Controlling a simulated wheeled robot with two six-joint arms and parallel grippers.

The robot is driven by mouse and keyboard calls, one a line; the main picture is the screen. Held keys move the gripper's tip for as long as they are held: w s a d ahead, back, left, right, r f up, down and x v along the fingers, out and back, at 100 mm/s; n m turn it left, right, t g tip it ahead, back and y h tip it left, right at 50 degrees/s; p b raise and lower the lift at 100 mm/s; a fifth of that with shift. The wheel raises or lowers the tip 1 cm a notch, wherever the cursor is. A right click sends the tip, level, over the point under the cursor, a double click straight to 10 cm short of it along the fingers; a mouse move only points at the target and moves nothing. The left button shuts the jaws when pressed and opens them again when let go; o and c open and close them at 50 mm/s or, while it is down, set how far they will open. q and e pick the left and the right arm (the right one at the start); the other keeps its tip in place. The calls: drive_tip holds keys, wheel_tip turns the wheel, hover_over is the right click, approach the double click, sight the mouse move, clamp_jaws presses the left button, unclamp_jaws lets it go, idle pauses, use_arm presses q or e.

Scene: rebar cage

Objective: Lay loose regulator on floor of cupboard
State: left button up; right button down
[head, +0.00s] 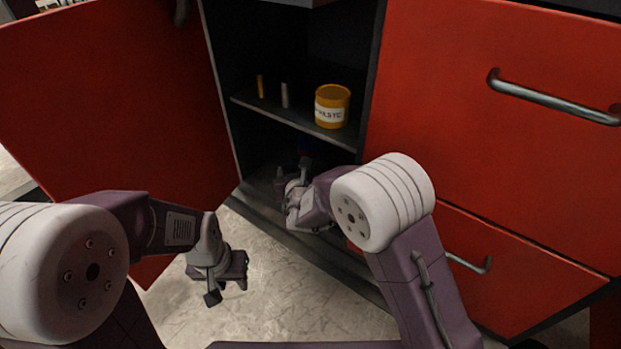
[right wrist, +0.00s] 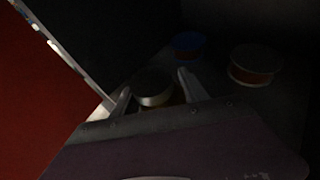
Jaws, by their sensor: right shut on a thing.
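My right gripper (head: 292,177) reaches into the dark lower compartment of the open cupboard (head: 258,199), low near its floor. In the right wrist view the right gripper (right wrist: 155,95) has its fingers on either side of a round, grey-topped piece, which I take for the regulator (right wrist: 153,87), and is shut on it. Its lower part is hidden by the gripper, and it is too dark to tell whether it touches the floor. My left gripper (head: 228,289) is open and empty, outside the cupboard above the pale ground.
A blue round item (right wrist: 187,43) and a red, pale-rimmed round item (right wrist: 254,64) stand deeper inside. The shelf (head: 300,123) above holds a yellow tin (head: 332,106) and two small cylinders. The red door (head: 120,110) stands open at left; closed red drawers (head: 500,150) are at right.

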drive_tip(key=w+d, duration=0.1)
drive_tip(key=w, duration=0.1)
drive_tip(key=w+d+b, duration=0.1)
drive_tip(key=w+d, duration=0.1)
drive_tip(key=w+d+f+b, duration=0.1)
drive_tip(key=w, duration=0.1)
drive_tip(key=shift+d, duration=0.15)
drive_tip(key=shift+f, duration=0.45)
wheel_tip(320, 180, down, 5)
drive_tip(key=b, duration=0.3)
drive_tip(key=shift+w+f+b, duration=0.15)
drive_tip(key=shift+b, duration=0.2)
drive_tip(key=shift+d+r, duration=0.1)
drive_tip(key=shift+r, duration=0.15)
drive_tip(key=c, duration=0.6)
unclamp_jaws()
drive_tip(key=shift+f, duration=0.15)
